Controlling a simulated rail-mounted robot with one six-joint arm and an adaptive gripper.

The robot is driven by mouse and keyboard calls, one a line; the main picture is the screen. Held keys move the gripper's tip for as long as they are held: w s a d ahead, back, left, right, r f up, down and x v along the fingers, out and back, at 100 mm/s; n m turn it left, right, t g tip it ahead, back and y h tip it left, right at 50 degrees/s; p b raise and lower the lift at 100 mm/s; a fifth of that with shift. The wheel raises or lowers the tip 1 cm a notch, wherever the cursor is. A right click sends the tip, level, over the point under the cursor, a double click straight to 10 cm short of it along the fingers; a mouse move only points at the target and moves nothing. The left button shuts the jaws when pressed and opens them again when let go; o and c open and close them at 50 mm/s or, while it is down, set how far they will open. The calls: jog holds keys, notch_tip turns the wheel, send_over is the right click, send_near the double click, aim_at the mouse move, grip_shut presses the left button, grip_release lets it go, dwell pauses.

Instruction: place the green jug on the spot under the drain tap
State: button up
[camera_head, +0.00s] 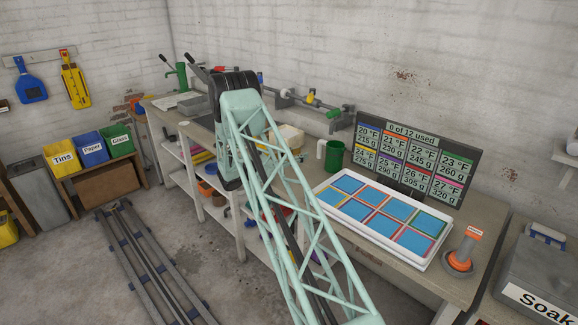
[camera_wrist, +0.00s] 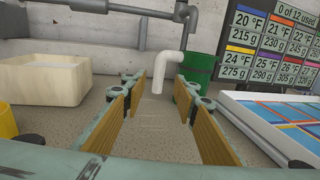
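The green jug (camera_head: 334,156) stands upright on the bench, left of the white tray. Its white handle (camera_head: 321,149) points left. In the wrist view the jug (camera_wrist: 201,68) is ahead and right of centre, with its white handle (camera_wrist: 164,68) in line with the gap between my fingertips. My gripper (camera_wrist: 160,88) is open, with nothing clasped; I cannot tell whether the handle is between the fingertips or just beyond them. In the head view my arm hides the gripper. A grey pipe with a downward spout (camera_wrist: 182,12) shows above the handle. A green tap (camera_head: 334,114) is on the wall pipe. The spot is not distinguishable.
A white tray (camera_head: 327,190) with blue squares lies right of the jug, before a display board (camera_head: 462,160). A cream bin (camera_wrist: 42,82) stands left of my gripper, with a yellow object (camera_wrist: 7,122) nearer. An orange-topped item (camera_head: 468,246) stands at the bench's right end.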

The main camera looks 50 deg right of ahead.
jog(key=shift+a+r, duration=0.2)
jog(key=shift+r, duration=0.2)
jog(key=s+a+r+m+y, duration=0.25)
jog(key=s+a+r, duration=0.25)
jog(key=a+r, duration=0.4)
jog(key=s+a+r+m+y, duration=0.25)
jog(key=s+a+r, duration=0.25)
jog(key=a+r, duration=0.35)
jog(key=s+a+r+m+y, duration=0.25)
jog(key=s+a+r, duration=0.35)
jog(key=a+r, duration=0.35)
jog(key=s+a+r+m+t+y, duration=0.1)
jog(key=s+a+m+t+y, duration=0.1)
jog(key=s+a, duration=0.8)
jog(key=s+a+r+m+t+y, duration=0.2)
jog(key=s+a, duration=0.8)
jog(key=a, duration=0.8)
jog(key=s+a+r+m+t+y, duration=0.1)
jog(key=s+a+m+t+y, duration=0.2)
jog(key=s+a+y, duration=0.3)
jog(key=s+a+t, duration=0.1)
jog(key=s+a, duration=0.3)
jog(key=a, duration=0.3)
jog(key=shift+a+r, duration=0.3)
jog(key=shift+a, duration=0.1)
jog(key=shift+m, duration=0.25)
